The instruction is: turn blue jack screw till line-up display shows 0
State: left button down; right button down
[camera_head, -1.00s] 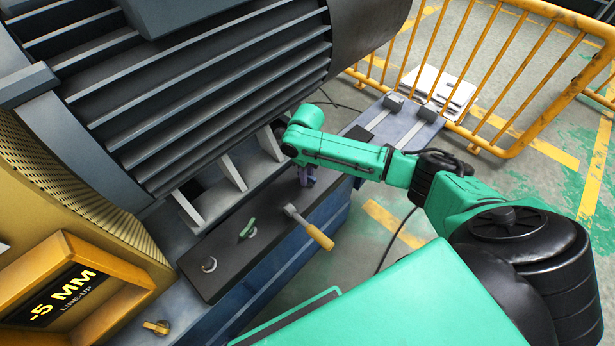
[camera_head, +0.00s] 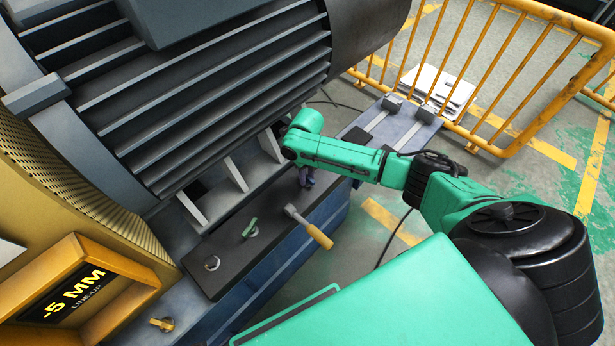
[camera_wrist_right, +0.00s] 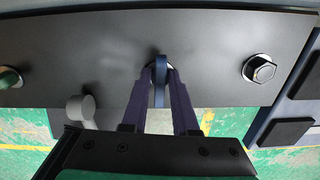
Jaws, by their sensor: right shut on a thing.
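The line-up display (camera_head: 75,294) at the lower left of the head view reads -5 MM. The blue jack screw (camera_wrist_right: 160,84) stands out of the dark plate in the right wrist view, between the two fingers. My right gripper (camera_wrist_right: 160,90) is shut on its blue head. In the head view my right gripper (camera_head: 306,178) reaches down to the plate's far end, and the screw itself is mostly hidden there. My left gripper is not in view.
The finned motor (camera_head: 200,95) overhangs behind. A yellow railing (camera_head: 480,75) stands at the right.

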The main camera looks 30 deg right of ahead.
jog(key=shift+r+m+p, duration=0.2)
jog(key=shift+m+p, duration=0.5)
jog(key=shift+m, duration=0.4)
jog(key=shift+f+m, duration=0.2)
jog(key=shift+m, duration=0.1)
jog(key=shift+p, duration=0.35)
jog(key=shift+r+m+p, duration=0.2)
jog(key=shift+m+p, duration=0.35)
jog(key=shift+m, duration=0.55)
jog(key=shift+f+m, duration=0.2)
jog(key=shift+m, duration=0.1)
